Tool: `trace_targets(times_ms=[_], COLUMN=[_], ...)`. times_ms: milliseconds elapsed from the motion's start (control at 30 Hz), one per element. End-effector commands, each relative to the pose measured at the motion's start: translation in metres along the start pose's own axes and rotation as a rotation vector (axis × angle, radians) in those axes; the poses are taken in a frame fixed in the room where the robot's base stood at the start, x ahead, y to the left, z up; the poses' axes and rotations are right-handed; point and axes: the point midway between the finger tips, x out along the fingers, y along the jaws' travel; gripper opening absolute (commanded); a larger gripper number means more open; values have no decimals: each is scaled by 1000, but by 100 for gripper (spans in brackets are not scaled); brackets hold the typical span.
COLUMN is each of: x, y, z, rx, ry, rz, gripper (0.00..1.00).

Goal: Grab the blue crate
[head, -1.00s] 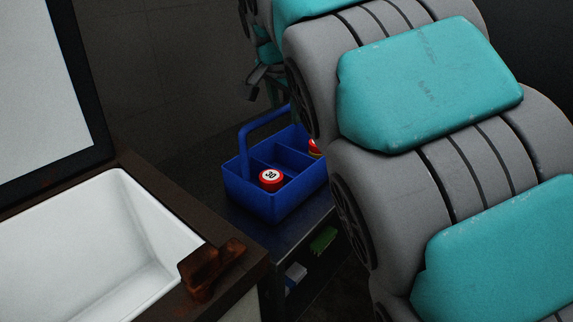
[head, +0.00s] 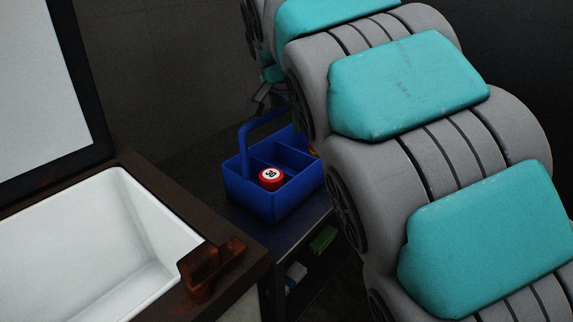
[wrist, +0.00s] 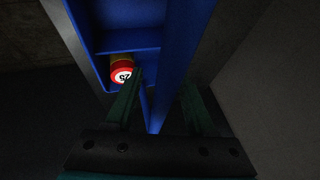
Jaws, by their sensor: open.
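The blue crate (head: 268,207) is an open, divided carrier with a raised handle. It stands on a dark shelf unit in the head view, its right side partly hidden by my arm. A red can with a white numbered top (head: 271,178) sits in its front compartment. In the wrist view the crate (wrist: 128,41) fills the upper middle, with a numbered can (wrist: 121,73) inside. My gripper (wrist: 162,84) is open, its fingers either side of a blue upright part of the crate; I cannot tell whether they touch it. In the head view, my gripper (head: 266,97) is small beside the handle.
A white sink (head: 110,240) in a brown counter with a rusty tap (head: 207,268) stands at the left. The dark shelf unit (head: 285,250) holds a green item (head: 323,239) and a pale item (head: 296,272) below. A wall stands behind the crate.

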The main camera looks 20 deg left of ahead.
Motion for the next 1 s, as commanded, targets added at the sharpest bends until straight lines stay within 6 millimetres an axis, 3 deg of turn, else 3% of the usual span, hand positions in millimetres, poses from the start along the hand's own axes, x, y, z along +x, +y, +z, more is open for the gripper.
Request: trace_targets(times_ms=[333, 800, 1000], x=[1, 1, 1], y=[0, 0, 1], z=[0, 0, 0], rx=[0, 0, 0], ry=[0, -1, -1], rz=[0, 0, 1], gripper=[53, 1, 0])
